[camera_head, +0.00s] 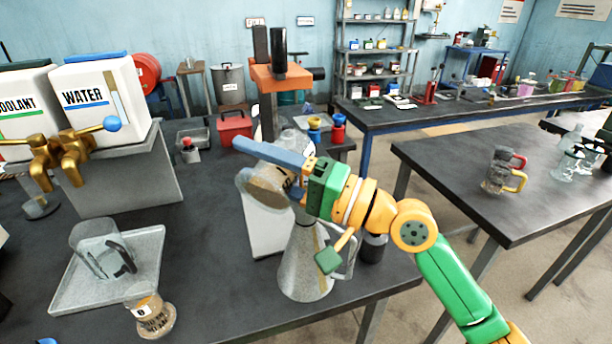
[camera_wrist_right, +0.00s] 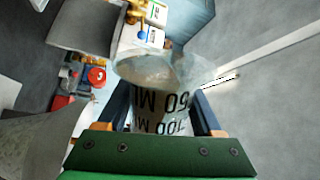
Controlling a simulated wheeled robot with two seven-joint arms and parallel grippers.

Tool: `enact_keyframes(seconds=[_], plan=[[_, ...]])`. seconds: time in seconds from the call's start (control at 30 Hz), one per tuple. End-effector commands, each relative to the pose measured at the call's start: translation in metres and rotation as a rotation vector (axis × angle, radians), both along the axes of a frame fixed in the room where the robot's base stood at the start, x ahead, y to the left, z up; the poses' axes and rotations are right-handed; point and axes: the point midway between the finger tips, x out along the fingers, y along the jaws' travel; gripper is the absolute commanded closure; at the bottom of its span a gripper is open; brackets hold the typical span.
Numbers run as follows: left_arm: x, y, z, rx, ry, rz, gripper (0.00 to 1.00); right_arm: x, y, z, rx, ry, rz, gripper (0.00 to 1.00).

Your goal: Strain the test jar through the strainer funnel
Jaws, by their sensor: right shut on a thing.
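My right gripper (camera_head: 305,183) reaches in from the right and is shut on the test jar, a clear vessel with printed ML marks (camera_wrist_right: 160,118) in the right wrist view. In the head view a tilted vessel with tan contents (camera_head: 266,188) shows at the fingers, partly hidden by a blue finger. I cannot tell whether anything pours. A grey metal cone-shaped vessel with a handle (camera_head: 304,268) stands upright below the gripper. Its top is hidden, so I cannot tell if the strainer funnel sits there. My left gripper is not in view.
The WATER tank (camera_head: 105,88) with brass taps is at left. An orange press (camera_head: 280,76) stands behind. The dark table is bare at front centre.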

Motion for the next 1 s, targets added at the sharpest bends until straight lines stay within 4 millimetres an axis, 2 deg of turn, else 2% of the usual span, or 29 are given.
enact_keyframes(seconds=[1.0], plan=[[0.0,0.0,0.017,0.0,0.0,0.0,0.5,0.009,-0.005,0.008,0.053,0.1,0.0,0.99]])
